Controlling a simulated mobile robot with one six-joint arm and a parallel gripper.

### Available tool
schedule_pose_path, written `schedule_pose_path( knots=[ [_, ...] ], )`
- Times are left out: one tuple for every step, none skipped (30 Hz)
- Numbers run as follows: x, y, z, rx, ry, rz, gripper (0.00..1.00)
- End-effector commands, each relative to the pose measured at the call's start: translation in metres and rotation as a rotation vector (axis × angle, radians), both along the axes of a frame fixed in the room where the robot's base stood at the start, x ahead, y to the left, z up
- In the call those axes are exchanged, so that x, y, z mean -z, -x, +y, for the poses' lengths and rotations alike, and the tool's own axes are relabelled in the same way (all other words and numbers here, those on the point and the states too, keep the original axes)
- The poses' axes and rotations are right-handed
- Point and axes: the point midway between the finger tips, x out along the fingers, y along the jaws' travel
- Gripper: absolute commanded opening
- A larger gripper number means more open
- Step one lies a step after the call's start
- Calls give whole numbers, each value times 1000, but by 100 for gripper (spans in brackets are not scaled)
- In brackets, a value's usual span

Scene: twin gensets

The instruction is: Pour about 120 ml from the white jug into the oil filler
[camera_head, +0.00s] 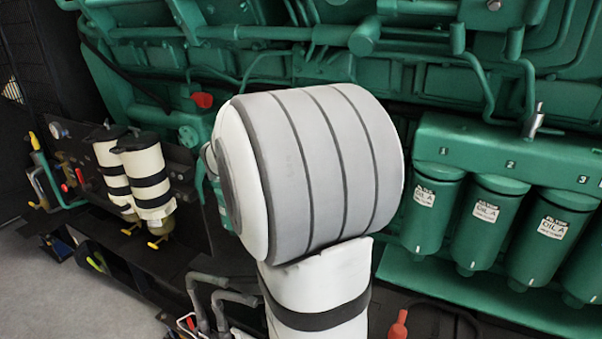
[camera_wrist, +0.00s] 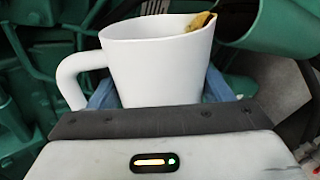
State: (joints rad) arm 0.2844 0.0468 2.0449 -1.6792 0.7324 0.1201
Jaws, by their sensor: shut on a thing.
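The white jug (camera_wrist: 158,70) is in the wrist view, with its handle on the left and its spout at the upper right. Amber oil (camera_wrist: 201,23) shows inside at the spout lip, so the jug looks tilted towards the spout. I cannot tell whether any runs out. My gripper (camera_wrist: 160,92) is shut on the jug, with a blue finger on each side of its body. In the head view my arm hides the gripper and the jug. I cannot make out the oil filler for certain in either view.
The green engine fills the back, with pipes (camera_head: 405,45) above. Several green oil filters (camera_head: 485,222) hang at the right. White canisters with black bands (camera_head: 147,175) stand at the left. A red knob (camera_head: 203,100) sits left of my arm. Grey floor (camera_head: 75,290) is free at lower left.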

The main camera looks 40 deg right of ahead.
Motion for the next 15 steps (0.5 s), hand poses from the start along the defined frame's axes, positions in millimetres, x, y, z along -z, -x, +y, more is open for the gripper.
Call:
schedule_pose_path(
  knots=[
    [-1,0,0,0,-1,-5,39],
    [-1,0,0,1,-2,-6,39],
    [-1,0,0,0,-4,-7,39],
    [-1,0,-1,0,-4,-10,39],
    [-1,0,-1,0,-6,-11,39],
    [-1,0,-1,0,-7,-13,39],
    [-2,0,-1,0,-8,-13,39],
    [-2,0,0,-1,-6,-9,39],
    [-3,-2,1,-3,10,12,39],
    [-5,-5,3,-5,42,50,39],
    [-8,-8,5,-4,85,101,39],
    [-12,-10,7,-1,149,180,39],
    [-13,-12,8,1,194,233,39],
    [-6,-12,8,3,233,281,39],
    [4,-13,8,6,273,332,39]
  ],
)
